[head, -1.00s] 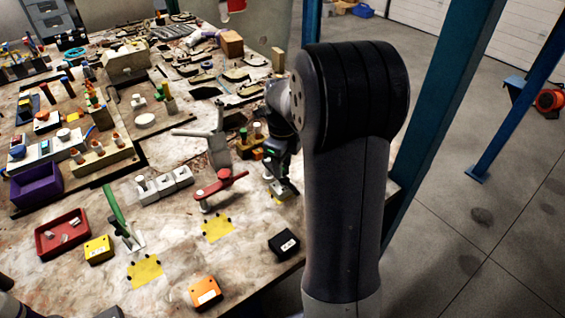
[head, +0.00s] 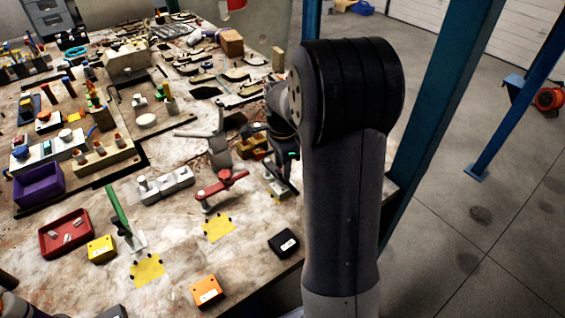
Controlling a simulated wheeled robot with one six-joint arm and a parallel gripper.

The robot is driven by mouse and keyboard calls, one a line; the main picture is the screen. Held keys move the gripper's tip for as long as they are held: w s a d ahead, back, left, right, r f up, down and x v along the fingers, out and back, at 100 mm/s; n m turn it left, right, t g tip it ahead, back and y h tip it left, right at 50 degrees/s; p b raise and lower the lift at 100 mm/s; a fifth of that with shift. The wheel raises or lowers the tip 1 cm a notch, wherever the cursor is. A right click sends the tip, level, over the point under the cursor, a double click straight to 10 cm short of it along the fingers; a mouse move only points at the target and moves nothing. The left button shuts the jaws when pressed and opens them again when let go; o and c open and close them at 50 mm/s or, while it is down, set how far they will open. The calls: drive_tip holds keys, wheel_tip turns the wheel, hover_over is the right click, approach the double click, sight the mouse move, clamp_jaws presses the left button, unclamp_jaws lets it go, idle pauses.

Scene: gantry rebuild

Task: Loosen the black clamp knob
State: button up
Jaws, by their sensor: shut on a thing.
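My gripper (head: 284,184) points down at the right edge of the workbench, partly behind my own arm. It is shut on a small dark part just above a pale and yellow block (head: 276,191), which I take to be the black clamp knob. The knob's outline is mostly hidden by the fingers, and I cannot tell how loose it is.
A black box (head: 283,242), an orange box (head: 206,290) and a yellow patch (head: 218,228) are nearer. A green-handled clamp (head: 119,210) and a red tray (head: 66,233) are at left. A blue post (head: 440,110) rises at right.

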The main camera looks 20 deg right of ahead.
drive_tip(key=n, duration=0.4)
drive_tip(key=shift+n, duration=0.3)
drive_tip(key=n, duration=0.5)
drive_tip(key=shift+p, duration=0.35)
drive_tip(key=n, duration=0.9)
drive_tip(key=shift+f+n, duration=0.1)
drive_tip(key=shift+n, duration=0.2)
drive_tip(key=n, duration=0.9)
drive_tip(key=shift+s+n, duration=0.1)
drive_tip(key=shift+n, duration=0.3)
drive_tip(key=n, duration=0.4)
drive_tip(key=shift+f+n, duration=0.1)
drive_tip(key=shift+n, duration=0.2)
drive_tip(key=n, duration=0.4)
drive_tip(key=shift+n+p, duration=0.3)
drive_tip(key=shift+n, duration=0.1)
